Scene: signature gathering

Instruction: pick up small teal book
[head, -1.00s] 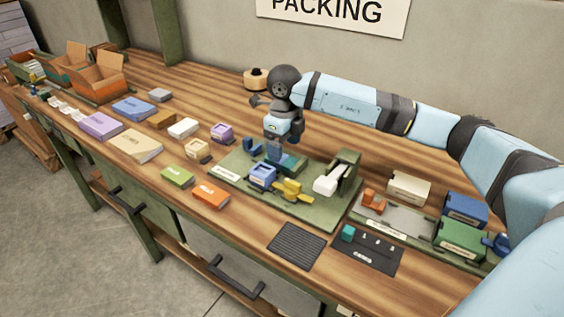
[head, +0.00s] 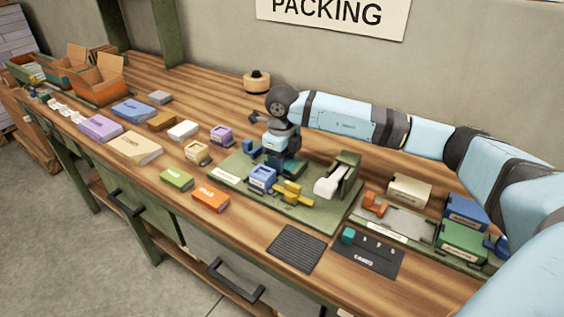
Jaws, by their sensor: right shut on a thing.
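My right gripper (head: 283,160) points down over the green board (head: 229,181) in the middle of the bench. It is shut on the small teal book (head: 293,168), which lies low at the board, between the blue block and the white-handled press. The gripper hides most of the book, and I cannot tell whether it still touches the board. My left gripper is not in view.
A blue block (head: 262,177), a yellow piece (head: 291,192) and a white-handled press (head: 331,183) stand close by on the board. Green (head: 176,179) and orange (head: 211,197) books lie in front. A black card mat (head: 368,262) is at front right.

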